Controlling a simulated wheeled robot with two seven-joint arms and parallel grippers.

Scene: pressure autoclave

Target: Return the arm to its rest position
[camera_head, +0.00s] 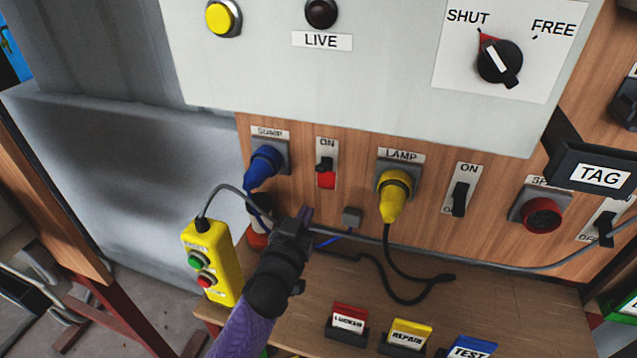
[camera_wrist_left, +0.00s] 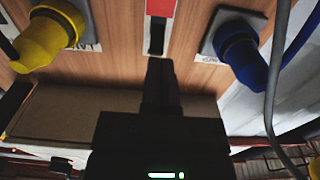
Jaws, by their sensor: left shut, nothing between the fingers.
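My left arm, with a purple sleeve, comes in from the bottom of the head view. My left gripper (camera_head: 303,218) is shut and empty, in front of the wooden panel (camera_head: 330,215) below the SUMP socket and its switch. In the left wrist view the dark shut fingers (camera_wrist_left: 160,85) point at the panel, just below a red-and-black switch (camera_wrist_left: 158,28). That switch also shows in the head view (camera_head: 326,173), labelled ON, with its red part at the bottom. Whether the fingertips touch the panel I cannot tell. My right gripper is not in view.
A blue plug (camera_head: 264,166) and a yellow plug (camera_head: 393,196) sit in sockets. A yellow button box (camera_head: 212,262) hangs on a cable close left of my gripper. Red, yellow and blue tags (camera_head: 408,335) stand on the shelf. A black TAG holder (camera_head: 597,174) juts out at right.

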